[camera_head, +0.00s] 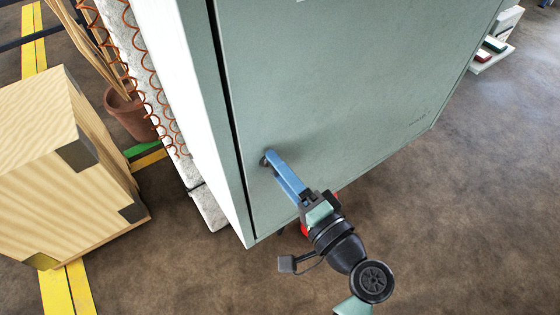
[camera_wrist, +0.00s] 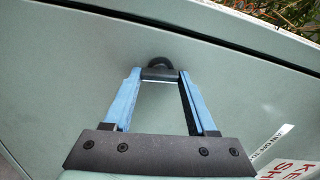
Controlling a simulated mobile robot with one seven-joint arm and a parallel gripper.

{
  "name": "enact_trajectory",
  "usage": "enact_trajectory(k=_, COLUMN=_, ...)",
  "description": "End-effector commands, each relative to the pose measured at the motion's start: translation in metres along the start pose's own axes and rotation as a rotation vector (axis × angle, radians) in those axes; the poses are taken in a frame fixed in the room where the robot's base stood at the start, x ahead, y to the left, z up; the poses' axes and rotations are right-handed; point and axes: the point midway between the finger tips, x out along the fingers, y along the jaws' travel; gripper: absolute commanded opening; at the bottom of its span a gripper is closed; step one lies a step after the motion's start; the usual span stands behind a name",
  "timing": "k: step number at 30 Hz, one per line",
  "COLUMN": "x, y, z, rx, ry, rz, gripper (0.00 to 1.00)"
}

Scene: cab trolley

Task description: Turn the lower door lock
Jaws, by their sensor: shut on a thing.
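The lower door lock (camera_wrist: 159,63) is a small dark knob on the grey-green cabinet door (camera_head: 330,80), low and near the door's left edge in the head view. In the head view the lock (camera_head: 263,161) is mostly hidden behind the blue fingertips. My gripper (camera_head: 268,157) reaches up to it from the lower right. In the wrist view my gripper (camera_wrist: 159,74) has its two blue fingers on either side of the dark lock, shut on it. The door looks closed, with a dark gap along its left edge.
A wooden crate (camera_head: 50,160) stands on the floor at the left. A plant pot (camera_head: 130,112) and a coiled orange cable (camera_head: 150,75) are left of the cabinet. A white label with red letters (camera_wrist: 290,165) shows in the wrist view.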

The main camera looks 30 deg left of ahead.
Motion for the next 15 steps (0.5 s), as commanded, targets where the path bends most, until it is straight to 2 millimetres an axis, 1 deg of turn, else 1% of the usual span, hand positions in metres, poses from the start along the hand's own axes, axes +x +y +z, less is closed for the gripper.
enact_trajectory(k=1, x=-0.0002, y=-0.0025, z=-0.0007, rx=0.029, ry=0.001, rz=0.0, gripper=0.02)
enact_trajectory(k=6, x=-0.0002, y=-0.0012, z=-0.0007, rx=0.106, ry=0.002, rz=0.0, gripper=0.02)
enact_trajectory(k=15, x=-0.0002, y=0.0005, z=-0.0005, rx=0.163, ry=0.002, rz=-0.001, gripper=0.02)
